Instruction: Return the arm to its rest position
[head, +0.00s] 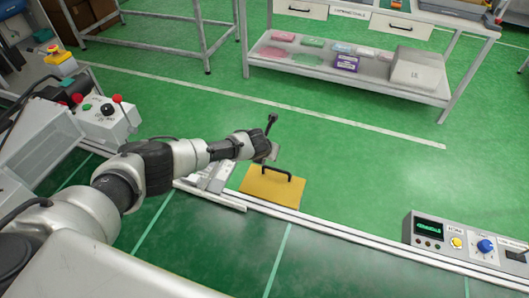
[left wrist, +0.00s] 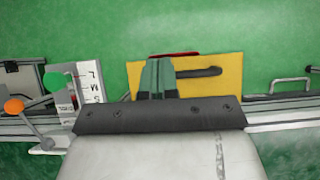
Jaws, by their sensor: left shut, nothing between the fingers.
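My left arm reaches in from the left in the head view. Its gripper (head: 267,152) hangs over the line's edge, just above and behind a yellow plate (head: 272,190) with a black handle. In the left wrist view my left gripper (left wrist: 157,80) is shut and empty. Its fingers overlap the left part of the yellow plate (left wrist: 222,75), beside the dark handle (left wrist: 200,72). Whether they touch the plate cannot be told. A little red shows behind the fingers. My right gripper is not in view.
A control box (head: 465,243) with a blue knob stands at the lower right. A panel with red buttons (head: 105,115) is at the left. A size scale (left wrist: 90,85) with green and orange knobs is left of the plate. A shelved table (head: 345,75) stands behind; open green floor lies between.

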